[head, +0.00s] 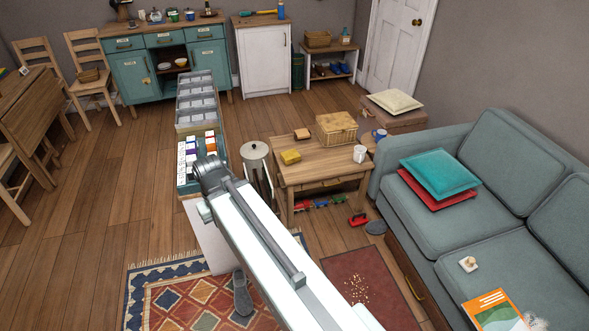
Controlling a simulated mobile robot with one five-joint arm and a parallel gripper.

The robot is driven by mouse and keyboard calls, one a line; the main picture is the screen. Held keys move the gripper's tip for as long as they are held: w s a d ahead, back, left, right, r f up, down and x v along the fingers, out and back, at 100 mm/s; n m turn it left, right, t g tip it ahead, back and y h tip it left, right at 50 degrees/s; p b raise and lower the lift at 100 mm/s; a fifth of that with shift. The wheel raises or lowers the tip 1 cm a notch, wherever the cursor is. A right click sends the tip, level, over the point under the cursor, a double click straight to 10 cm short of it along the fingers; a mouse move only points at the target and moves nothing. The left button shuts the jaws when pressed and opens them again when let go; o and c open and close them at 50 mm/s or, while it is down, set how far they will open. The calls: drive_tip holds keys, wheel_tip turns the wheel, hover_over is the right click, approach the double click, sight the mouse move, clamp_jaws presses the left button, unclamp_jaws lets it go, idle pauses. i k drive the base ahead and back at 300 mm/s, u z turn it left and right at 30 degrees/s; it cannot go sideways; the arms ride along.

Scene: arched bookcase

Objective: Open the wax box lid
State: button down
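I cannot tell for certain which thing is the wax box. A small yellow box-like block (290,157) lies on the low wooden table (315,168), near its left edge. A small brown wooden box (302,134) sits behind it, and its lid looks closed. A wicker box (337,128) with its top in place stands at the back right of the table. My white arm crosses the picture from the bottom up to a grey joint left of the table. My gripper does not show beyond that joint.
A cylindrical bin (256,160) stands between my arm and the table. A rack of small compartments (197,103) stands to the left. A white mug (360,153) is at the table's right edge. The sofa (450,180) fills the right. A red toy (358,217) and slipper (376,227) lie on the floor.

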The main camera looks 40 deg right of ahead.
sight(289, 156)
drive_tip(key=k, duration=1.4)
drive_tip(key=z, duration=0.95)
drive_tip(key=i, duration=2)
drive_tip(key=u, duration=1.65)
